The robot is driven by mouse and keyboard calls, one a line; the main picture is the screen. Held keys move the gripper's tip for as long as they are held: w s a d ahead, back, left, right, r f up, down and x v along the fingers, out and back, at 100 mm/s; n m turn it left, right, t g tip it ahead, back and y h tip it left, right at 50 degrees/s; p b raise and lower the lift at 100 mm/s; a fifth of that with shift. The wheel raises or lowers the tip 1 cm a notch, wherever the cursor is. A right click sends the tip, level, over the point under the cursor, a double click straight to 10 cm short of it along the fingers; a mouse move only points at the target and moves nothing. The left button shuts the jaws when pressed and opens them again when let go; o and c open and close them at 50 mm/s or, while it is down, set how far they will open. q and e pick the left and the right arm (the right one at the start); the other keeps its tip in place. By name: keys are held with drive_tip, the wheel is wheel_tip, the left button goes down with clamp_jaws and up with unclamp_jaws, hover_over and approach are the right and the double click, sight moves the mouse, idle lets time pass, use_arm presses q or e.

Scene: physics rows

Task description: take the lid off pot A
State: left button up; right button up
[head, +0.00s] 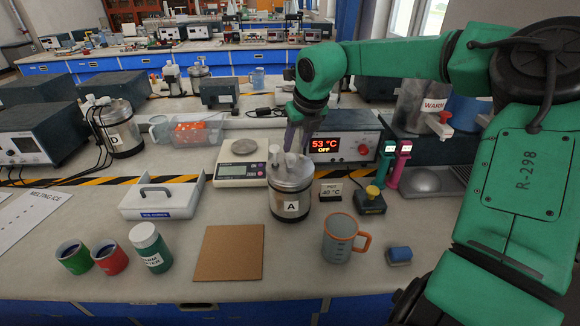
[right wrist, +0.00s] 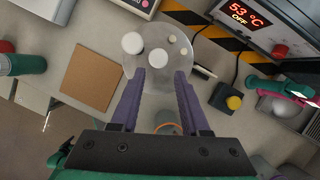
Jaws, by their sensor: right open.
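Pot A (head: 291,209), a metal pot with a dark band and a white "A" label, stands upright on the bench. Its shiny round lid (head: 290,183) is on it and carries pale upright knobs, one (head: 274,153) at the left. In the right wrist view the lid (right wrist: 188,52) shows two white round tops and a smaller one. My right gripper (head: 294,137) points down above the lid, with purple fingers apart and nothing held. In the right wrist view its fingertips (right wrist: 163,74) overlap the lid's near edge; contact is unclear. My left gripper is out of view.
A heater box (head: 340,146) reading 53 °C OFF stands behind the pot. A scale (head: 240,171) is at its left, a yellow-button box (head: 370,202) and a grey mug (head: 340,246) at its right. A brown board (head: 229,253) lies bare in front.

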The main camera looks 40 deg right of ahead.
sight(290, 157)
drive_tip(key=p+x, duration=0.2)
drive_tip(key=x, duration=0.4)
drive_tip(key=shift+w+a, duration=0.1)
drive_tip(key=shift+w, duration=0.15)
drive_tip(key=shift+w+f, duration=0.15)
clamp_jaws()
idle(0.9)
